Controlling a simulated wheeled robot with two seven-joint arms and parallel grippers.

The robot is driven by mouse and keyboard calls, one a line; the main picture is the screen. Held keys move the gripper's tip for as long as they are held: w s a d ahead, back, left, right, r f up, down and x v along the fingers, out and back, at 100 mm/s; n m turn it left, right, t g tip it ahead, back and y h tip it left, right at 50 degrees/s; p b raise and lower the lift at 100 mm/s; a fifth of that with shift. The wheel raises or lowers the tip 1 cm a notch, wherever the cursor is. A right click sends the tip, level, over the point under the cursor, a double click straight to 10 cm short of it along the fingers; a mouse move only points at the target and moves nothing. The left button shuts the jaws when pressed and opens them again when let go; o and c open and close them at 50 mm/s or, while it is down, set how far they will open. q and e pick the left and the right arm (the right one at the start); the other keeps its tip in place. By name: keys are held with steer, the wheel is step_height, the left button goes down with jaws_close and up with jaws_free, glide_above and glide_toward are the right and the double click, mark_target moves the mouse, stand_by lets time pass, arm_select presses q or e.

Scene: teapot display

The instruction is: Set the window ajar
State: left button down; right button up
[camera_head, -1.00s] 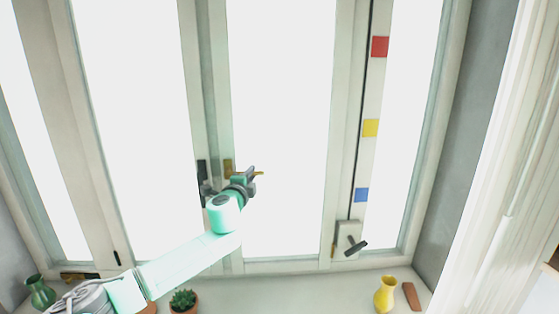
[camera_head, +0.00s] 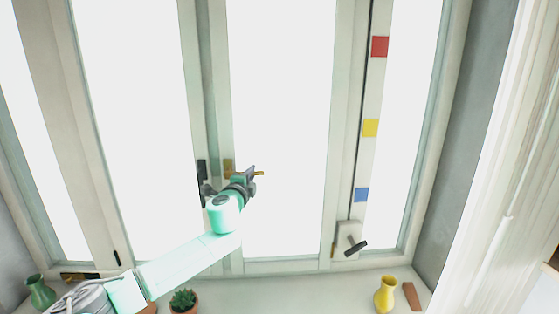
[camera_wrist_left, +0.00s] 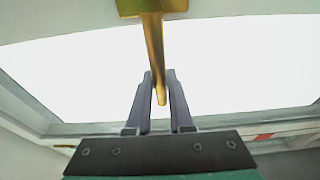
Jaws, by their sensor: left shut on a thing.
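The window (camera_head: 218,150) has tall white-framed panes with bright glass. A brass handle (camera_head: 229,168) sits on the frame of the middle sash, and its lever points right in the head view. My left gripper (camera_head: 252,175) is at this lever. In the left wrist view the brass handle (camera_wrist_left: 154,45) reaches down from its plate, and its end lies between the fingers of my left gripper (camera_wrist_left: 160,80), which is shut on it. The sash looks flush with its frame, though a small gap would be hard to see. My right gripper is not in view.
A green vase (camera_head: 40,292), a potted succulent (camera_head: 183,301) and a yellow vase (camera_head: 385,294) stand on the sill below. A grey crank-like fitting (camera_head: 350,240) is on the right frame. A white curtain (camera_head: 500,180) hangs at the right.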

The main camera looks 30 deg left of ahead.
arm_select(q)
steer(key=shift+s+d+n+g+y, duration=0.3)
steer(key=shift+s+d+n+y, duration=0.1)
steer(key=shift+s+d+y, duration=0.3)
steer(key=shift+s+d, duration=0.2)
steer(key=shift+d, duration=0.1)
steer(key=shift+s+d+n+g+y, duration=0.55)
steer(key=shift+s+d+y, duration=0.2)
steer(key=shift+d, duration=0.3)
steer(key=shift+s+d+n+g+y, duration=0.2)
steer(key=shift+s+d+n+y, duration=0.15)
steer(key=shift+d, duration=0.2)
steer(key=shift+s+d+n+g+y, duration=0.2)
steer(key=shift+s+d, duration=0.15)
steer(key=shift+d, duration=0.3)
